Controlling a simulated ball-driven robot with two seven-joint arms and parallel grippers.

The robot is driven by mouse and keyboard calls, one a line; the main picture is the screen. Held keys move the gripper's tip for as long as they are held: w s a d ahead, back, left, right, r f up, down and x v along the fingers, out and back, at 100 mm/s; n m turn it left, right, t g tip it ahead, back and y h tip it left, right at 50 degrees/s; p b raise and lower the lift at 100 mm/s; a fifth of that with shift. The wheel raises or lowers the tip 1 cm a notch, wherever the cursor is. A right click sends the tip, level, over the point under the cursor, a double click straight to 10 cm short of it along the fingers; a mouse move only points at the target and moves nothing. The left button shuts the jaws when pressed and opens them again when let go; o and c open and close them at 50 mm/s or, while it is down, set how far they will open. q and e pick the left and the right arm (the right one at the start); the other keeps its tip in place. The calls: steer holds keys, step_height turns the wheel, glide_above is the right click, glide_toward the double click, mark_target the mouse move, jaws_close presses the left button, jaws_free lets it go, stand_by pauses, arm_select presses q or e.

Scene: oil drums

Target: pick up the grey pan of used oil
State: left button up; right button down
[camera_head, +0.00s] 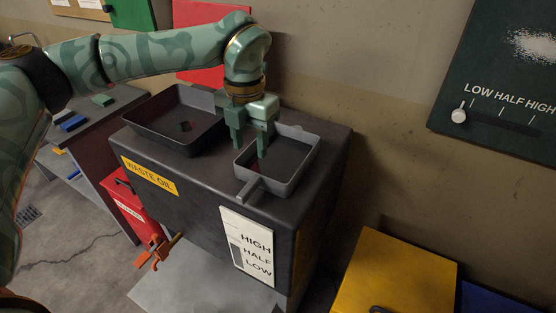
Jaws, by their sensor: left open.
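The grey pan (292,183) is a small square pan with a short spout or handle at its near left corner. It sits on the right part of the top of the dark waste oil tank (190,165). Its inside is dark. My left gripper (249,149) points down at the pan's left side and is open. One finger appears outside the left wall and the other over the inside, with the rim between them. I cannot tell whether either finger touches the pan. My right gripper is out of view.
A larger dark tray (150,140) with a drain hole sits left of the pan on the tank top. A red container (130,205) and an orange tap (157,250) are at the tank's left. A yellow box (400,275) stands right. The wall is close behind.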

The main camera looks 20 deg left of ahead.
mark_target(255, 178)
arm_select(q)
step_height(255, 178, down, 6)
steer(key=shift+w, duration=0.1)
steer(key=f, duration=0.5)
steer(key=shift+d+f+b, duration=0.2)
steer(key=shift+d+b, duration=0.05)
steer(key=shift+b, duration=0.05)
jaws_close()
steer(key=shift+r, duration=0.1)
stand_by(1.0)
